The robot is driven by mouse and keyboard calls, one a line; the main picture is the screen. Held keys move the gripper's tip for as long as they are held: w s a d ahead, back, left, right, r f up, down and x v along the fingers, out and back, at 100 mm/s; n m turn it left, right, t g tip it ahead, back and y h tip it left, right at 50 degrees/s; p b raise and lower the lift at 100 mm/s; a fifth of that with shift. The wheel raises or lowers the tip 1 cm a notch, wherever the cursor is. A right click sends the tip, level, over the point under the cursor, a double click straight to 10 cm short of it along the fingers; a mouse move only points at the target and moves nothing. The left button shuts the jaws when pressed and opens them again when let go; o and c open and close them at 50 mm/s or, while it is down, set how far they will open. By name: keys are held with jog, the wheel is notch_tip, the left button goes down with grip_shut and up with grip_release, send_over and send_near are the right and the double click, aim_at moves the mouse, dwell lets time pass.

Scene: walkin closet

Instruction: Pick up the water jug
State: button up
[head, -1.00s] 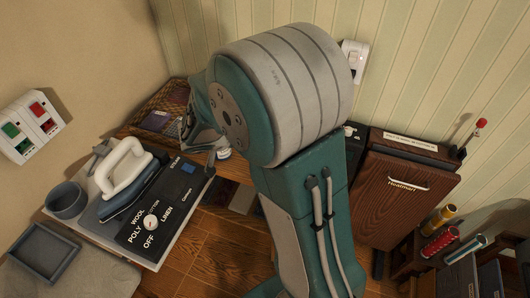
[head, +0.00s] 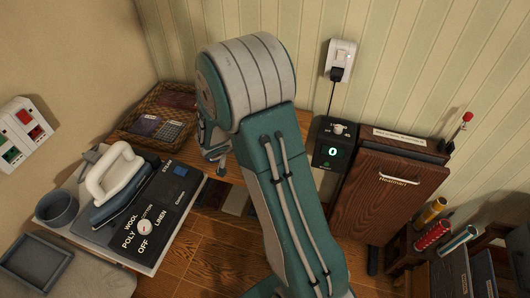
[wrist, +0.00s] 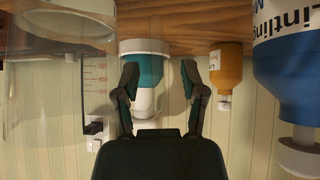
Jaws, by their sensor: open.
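The wrist view looks upside down, with the wooden surface along its top. A large clear vessel (wrist: 42,95), apparently the water jug, stands at the left of that view, cut by the frame edge. A paler clear part with red marks (wrist: 95,75) shows beside it; I cannot tell whether it belongs to the same vessel. My gripper (wrist: 160,75) is open, with its two fingers on either side of a teal and white bottle (wrist: 146,72) in the picture. No contact is clear. My gripper also shows partly behind my arm in the head view (head: 217,155).
An orange bottle (wrist: 226,72) and a large blue and white bottle (wrist: 290,60) stand to the right in the wrist view. The head view shows an iron (head: 115,185), a wicker basket (head: 125,128), a black box with a green light (head: 333,145) and a wooden cabinet (head: 385,205).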

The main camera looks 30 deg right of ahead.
grip_shut()
jog(key=shift+r, duration=0.15)
